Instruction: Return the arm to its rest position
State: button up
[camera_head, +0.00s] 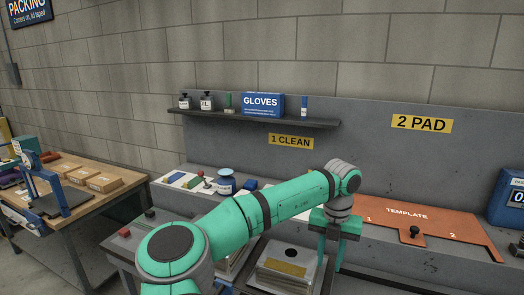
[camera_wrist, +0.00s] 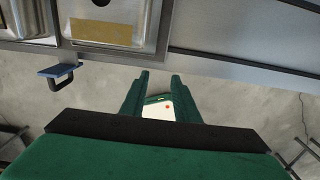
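My green arm reaches across the head view from the lower left to the middle right. My gripper (camera_head: 330,262) points down at the front edge of the bench, to the right of a metal tray with a yellow label (camera_head: 286,268). In the wrist view my gripper (camera_wrist: 160,78) has its two fingers apart, with nothing held between them. A pale panel with a red dot (camera_wrist: 158,108) shows in the gap, apparently lower down; I cannot tell what it is.
An orange template board (camera_head: 440,228) lies on the bench to the right. A shelf (camera_head: 250,117) with a blue GLOVES box (camera_head: 262,105) hangs on the back panel. A wooden table (camera_head: 75,205) with boxes stands left. In the wrist view, grey floor (camera_wrist: 235,95) is open below the bench edge.

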jog(key=s+d+f+n+h, duration=0.3)
jog(key=s+d+h, duration=0.1)
jog(key=d, duration=0.5)
jog(key=s+d+f+n+t+h, duration=0.1)
jog(key=s+d+f+n+h, duration=0.3)
jog(key=d, duration=0.5)
jog(key=s+d+f+n+h, duration=0.25)
jog(key=d+h, duration=0.25)
jog(key=d, duration=0.5)
jog(key=s+a+f+n+t+y, duration=0.2)
jog(key=s+a+f+n+t, duration=0.25)
jog(key=a+n, duration=0.45)
jog(key=s+a+f+n+t+y, duration=0.35)
jog(key=a+f+n+t, duration=0.2)
jog(key=a+n, duration=0.35)
jog(key=s+a+f+n+t+y, duration=0.2)
jog(key=s+a+f+n+t, duration=0.3)
jog(key=a+n, duration=0.35)
jog(key=s+a+r+n+y, duration=0.2)
jog(key=s+a+n+y, duration=0.2)
jog(key=s+a, duration=1.6)
jog(key=shift+s+n+g+y, duration=0.3)
jog(key=shift+s+y, duration=0.45)
jog(key=shift+s, duration=0.5)
